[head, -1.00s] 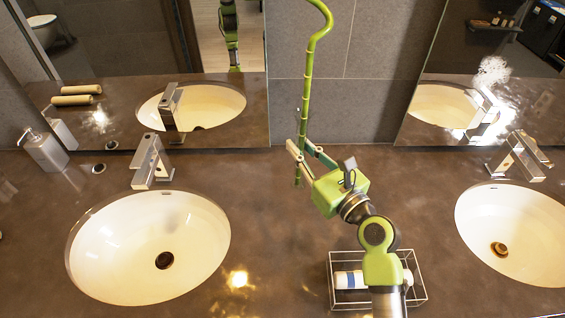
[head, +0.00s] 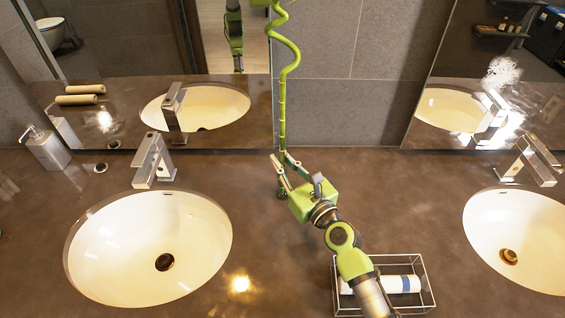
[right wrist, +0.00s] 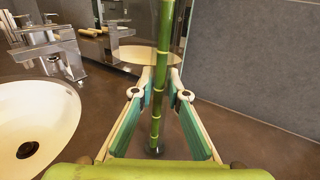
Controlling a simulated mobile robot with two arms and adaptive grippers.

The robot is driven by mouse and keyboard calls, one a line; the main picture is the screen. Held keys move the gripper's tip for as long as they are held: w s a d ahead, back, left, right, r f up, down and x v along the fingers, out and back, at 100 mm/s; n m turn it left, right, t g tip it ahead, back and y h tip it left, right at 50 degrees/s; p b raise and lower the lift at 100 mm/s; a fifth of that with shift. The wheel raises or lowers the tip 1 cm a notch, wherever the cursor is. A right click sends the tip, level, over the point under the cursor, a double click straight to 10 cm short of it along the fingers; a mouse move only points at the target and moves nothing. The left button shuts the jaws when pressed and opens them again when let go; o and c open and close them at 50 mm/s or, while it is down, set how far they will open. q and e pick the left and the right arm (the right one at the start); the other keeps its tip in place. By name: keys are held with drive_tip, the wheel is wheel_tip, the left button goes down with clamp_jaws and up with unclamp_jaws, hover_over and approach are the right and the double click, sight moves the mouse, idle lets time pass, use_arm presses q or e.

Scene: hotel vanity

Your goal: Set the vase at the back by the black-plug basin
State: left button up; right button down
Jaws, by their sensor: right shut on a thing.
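The vase is a tall green bamboo stalk with a curled top (head: 282,112), upright near the back of the counter, between the two basins. My right gripper (head: 280,160) is shut on its lower stalk, which also shows between the fingers in the right wrist view (right wrist: 158,70). A small dark base shows at its foot; I cannot tell if it touches the counter. The black-plug basin (head: 105,245) is the left one, with a dark plug (head: 164,262). It also shows in the right wrist view (right wrist: 60,110). My left gripper is not in view.
A tap (head: 152,162) stands behind the left basin, with a soap dispenser (head: 45,148) to its left. A wire basket (head: 428,285) with a rolled towel is under my right arm. The right basin (head: 525,225) has a brass plug. Mirrors line the back wall.

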drive_tip(key=shift+a, duration=0.1)
drive_tip(key=c, duration=2.4)
unclamp_jaws()
drive_tip(key=shift+f, duration=0.15)
drive_tip(key=o, duration=0.4)
drive_tip(key=shift+s+r, duration=0.1)
drive_tip(key=shift+r, duration=0.25)
drive_tip(key=b+v, duration=0.1)
drive_tip(key=v, duration=1.1)
drive_tip(key=shift+f+b, duration=0.1)
drive_tip(key=shift+b, duration=0.2)
